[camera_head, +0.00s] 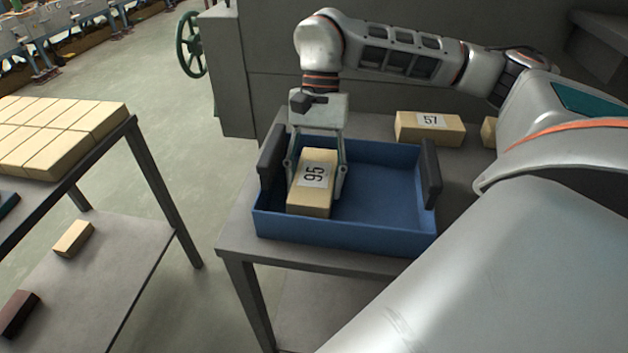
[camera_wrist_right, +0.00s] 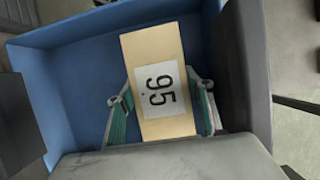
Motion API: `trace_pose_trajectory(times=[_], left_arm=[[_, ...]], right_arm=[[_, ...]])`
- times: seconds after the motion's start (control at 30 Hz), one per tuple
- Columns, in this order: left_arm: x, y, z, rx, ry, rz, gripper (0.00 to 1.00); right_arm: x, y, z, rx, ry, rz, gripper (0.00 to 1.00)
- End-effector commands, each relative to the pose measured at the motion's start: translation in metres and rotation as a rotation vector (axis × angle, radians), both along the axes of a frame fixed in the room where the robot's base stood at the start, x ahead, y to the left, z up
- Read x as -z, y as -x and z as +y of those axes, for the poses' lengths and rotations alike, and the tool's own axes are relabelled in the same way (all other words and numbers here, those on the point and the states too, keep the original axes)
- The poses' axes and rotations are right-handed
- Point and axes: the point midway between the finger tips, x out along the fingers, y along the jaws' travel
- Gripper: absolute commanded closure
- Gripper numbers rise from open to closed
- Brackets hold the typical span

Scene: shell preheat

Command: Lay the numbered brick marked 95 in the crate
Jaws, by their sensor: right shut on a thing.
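The brick marked 95 (camera_head: 313,196) is pale yellow with a white label. It is inside the walls of the blue crate (camera_head: 345,232), at the crate's left side. My right gripper (camera_head: 317,180) reaches down from above, its fingers shut on the two sides of the brick. In the right wrist view the brick (camera_wrist_right: 158,100) lies between the teal-padded fingers (camera_wrist_right: 161,112), over the blue crate floor (camera_wrist_right: 80,95). I cannot tell whether the brick touches the crate floor. My left gripper is not in view.
The crate has dark upright handles (camera_head: 430,173) at its left and right ends. A brick marked 57 (camera_head: 430,128) lies behind it on the grey table (camera_head: 240,225). The crate's right half is empty. Another table (camera_head: 110,155) with several bricks stands at left.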

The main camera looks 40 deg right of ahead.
Motion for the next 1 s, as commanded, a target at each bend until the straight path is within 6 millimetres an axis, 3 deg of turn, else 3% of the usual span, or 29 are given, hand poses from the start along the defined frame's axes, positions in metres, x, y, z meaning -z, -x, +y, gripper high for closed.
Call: trace_pose_trajectory(times=[0.37, 0.4, 0.43, 0.77, 1.0], left_arm=[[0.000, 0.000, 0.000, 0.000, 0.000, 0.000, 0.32], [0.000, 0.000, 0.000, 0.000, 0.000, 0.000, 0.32], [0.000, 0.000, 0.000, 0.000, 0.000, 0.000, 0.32], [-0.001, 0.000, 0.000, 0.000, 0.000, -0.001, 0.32], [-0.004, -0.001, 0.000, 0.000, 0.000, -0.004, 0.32]], right_arm=[[0.003, 0.000, 0.000, 0.000, -0.001, -0.003, 0.80], [0.004, 0.000, 0.000, 0.001, 0.000, -0.002, 0.43], [0.004, 0.000, 0.000, 0.001, 0.000, -0.002, 0.41], [0.002, -0.001, 0.000, 0.000, -0.001, -0.003, 0.41], [-0.025, -0.008, -0.007, 0.003, -0.001, -0.006, 0.41]])
